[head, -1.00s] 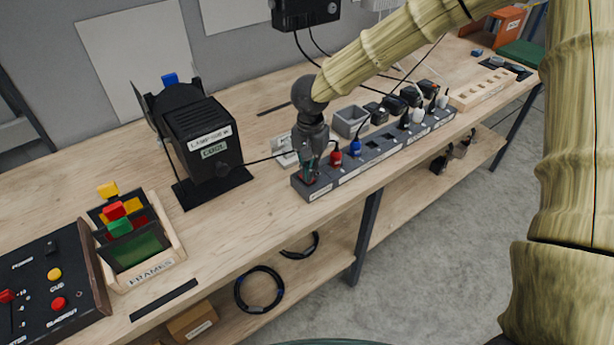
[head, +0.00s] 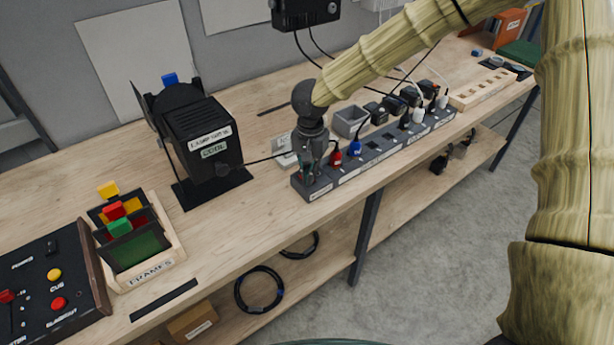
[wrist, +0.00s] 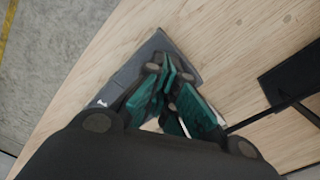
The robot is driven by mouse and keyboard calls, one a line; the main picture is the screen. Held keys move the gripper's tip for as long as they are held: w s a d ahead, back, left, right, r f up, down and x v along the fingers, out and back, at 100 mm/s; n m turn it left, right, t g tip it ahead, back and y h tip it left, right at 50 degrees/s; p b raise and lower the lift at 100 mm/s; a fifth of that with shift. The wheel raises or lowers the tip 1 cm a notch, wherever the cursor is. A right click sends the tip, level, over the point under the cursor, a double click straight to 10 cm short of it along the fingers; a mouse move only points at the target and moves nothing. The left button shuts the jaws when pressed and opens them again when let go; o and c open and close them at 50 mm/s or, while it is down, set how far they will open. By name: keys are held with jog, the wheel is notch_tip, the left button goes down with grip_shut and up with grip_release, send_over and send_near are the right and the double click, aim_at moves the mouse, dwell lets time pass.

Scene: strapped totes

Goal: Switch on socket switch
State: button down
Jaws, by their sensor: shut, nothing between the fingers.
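The grey power strip (head: 347,172) runs along the bench's front edge, with red, blue, white and black plugs in it. My gripper (head: 309,175) points down at the strip's near left end, its fingers shut with nothing between them. The socket switch is hidden behind the fingers at that end, so I cannot tell its position or whether the fingertips touch it. In the wrist view, my teal-padded fingers (wrist: 165,83) are over the end of the dark strip (wrist: 125,78), which covers little of the bench there.
A black lamp box (head: 207,140) labelled "COOL" stands left of the strip, its cable running toward my gripper. A frames rack (head: 171,262) and a control panel (head: 85,285) are further left. A grey open box (head: 350,121) sits behind the strip.

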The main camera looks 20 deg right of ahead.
jog(key=shift+s+f, duration=0.1)
jog(key=shift+f, duration=0.2)
dwell(0.4)
jog(key=shift+r+p, duration=3.55)
jog(key=shift+p, duration=0.85)
jog(key=shift+f, duration=0.15)
